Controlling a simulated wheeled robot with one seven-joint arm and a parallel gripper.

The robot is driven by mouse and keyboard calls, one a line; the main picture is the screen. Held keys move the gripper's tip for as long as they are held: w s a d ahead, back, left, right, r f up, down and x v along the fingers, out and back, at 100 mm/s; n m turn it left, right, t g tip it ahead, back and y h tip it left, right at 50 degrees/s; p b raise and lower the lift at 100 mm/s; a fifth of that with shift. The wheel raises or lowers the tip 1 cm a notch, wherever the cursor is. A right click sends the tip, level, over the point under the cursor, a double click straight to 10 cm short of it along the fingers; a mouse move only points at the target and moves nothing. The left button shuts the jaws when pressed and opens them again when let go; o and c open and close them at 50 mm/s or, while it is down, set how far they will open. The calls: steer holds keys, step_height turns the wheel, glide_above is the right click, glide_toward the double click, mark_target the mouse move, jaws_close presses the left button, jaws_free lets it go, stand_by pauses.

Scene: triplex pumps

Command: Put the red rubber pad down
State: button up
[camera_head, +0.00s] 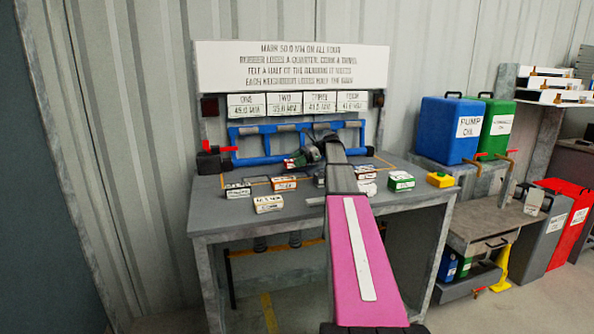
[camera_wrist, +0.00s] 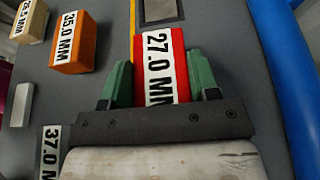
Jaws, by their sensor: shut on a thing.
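The red rubber pad (camera_wrist: 180,58) is a red block with a white label reading 27.0 MM. In the wrist view it sits between the two green fingers of my gripper (camera_wrist: 161,80), which is shut on it. In the head view my gripper (camera_head: 303,157) is over the back part of the grey bench (camera_head: 225,215), in front of the blue pipe rack. Only a small bit of red shows at the fingers there. I cannot tell whether the pad touches the bench top.
Several labelled blocks stand on the bench, among them an orange 35.0 MM block (camera_wrist: 75,48) and a cream 28.5 MM block (camera_wrist: 32,22). The blue pipe rack (camera_head: 262,160) runs along the back. The bench's front left is clear.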

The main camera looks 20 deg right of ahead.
mark_target(297, 175)
steer(key=shift+f, duration=1.95)
steer(key=shift+f, duration=0.1)
steer(key=o, duration=1)
steer(key=v, duration=1.2)
